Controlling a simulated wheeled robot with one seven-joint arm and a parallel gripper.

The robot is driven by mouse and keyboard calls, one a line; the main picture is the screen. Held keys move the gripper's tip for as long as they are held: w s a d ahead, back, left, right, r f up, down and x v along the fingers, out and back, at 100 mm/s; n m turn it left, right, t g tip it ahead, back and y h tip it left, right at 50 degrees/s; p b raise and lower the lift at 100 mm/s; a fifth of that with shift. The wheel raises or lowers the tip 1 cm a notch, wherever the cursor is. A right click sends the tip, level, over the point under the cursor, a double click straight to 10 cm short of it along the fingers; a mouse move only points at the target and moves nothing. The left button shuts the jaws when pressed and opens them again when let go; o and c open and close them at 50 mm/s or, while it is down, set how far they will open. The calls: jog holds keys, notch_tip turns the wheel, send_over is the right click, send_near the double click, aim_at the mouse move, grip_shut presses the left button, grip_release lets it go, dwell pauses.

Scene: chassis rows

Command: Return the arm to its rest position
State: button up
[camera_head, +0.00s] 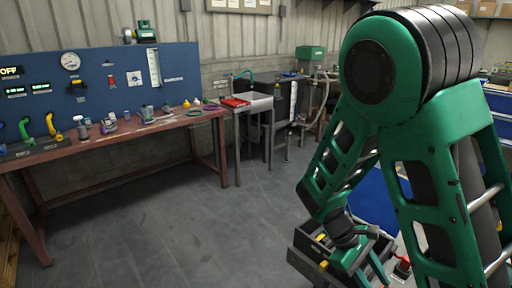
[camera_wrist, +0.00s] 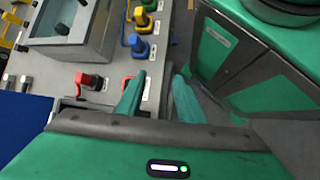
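My arm is green and black and fills the right side of the head view, folding down from a large round joint. My gripper (camera_head: 372,272) is at the bottom of that view, partly cut off, close to a dark open container (camera_head: 305,262). In the wrist view my gripper (camera_wrist: 161,75) shows two green fingers with a gap between them. Nothing shows held between them. The fingers are over or beside a grey panel (camera_wrist: 120,55); I cannot tell whether they touch it.
The panel carries red (camera_wrist: 88,80), blue (camera_wrist: 138,43) and yellow (camera_wrist: 142,17) fittings and a grey open box (camera_wrist: 70,40). A reddish workbench (camera_head: 110,140) with a blue instrument board (camera_head: 105,80) stands left. A sink bench (camera_head: 250,105) stands behind. The grey floor (camera_head: 190,225) between is clear.

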jog(key=s+d+r+m+t+y, duration=0.3)
jog(key=s+d+r+m+y, duration=0.4)
jog(key=s+d+r+m, duration=0.3)
jog(key=s+r+m, duration=0.3)
jog(key=s+r, duration=0.1)
jog(key=r, duration=0.1)
jog(key=shift+r+m+t, duration=0.25)
jog(key=shift+m+t, duration=0.05)
jog(key=shift+t, duration=0.1)
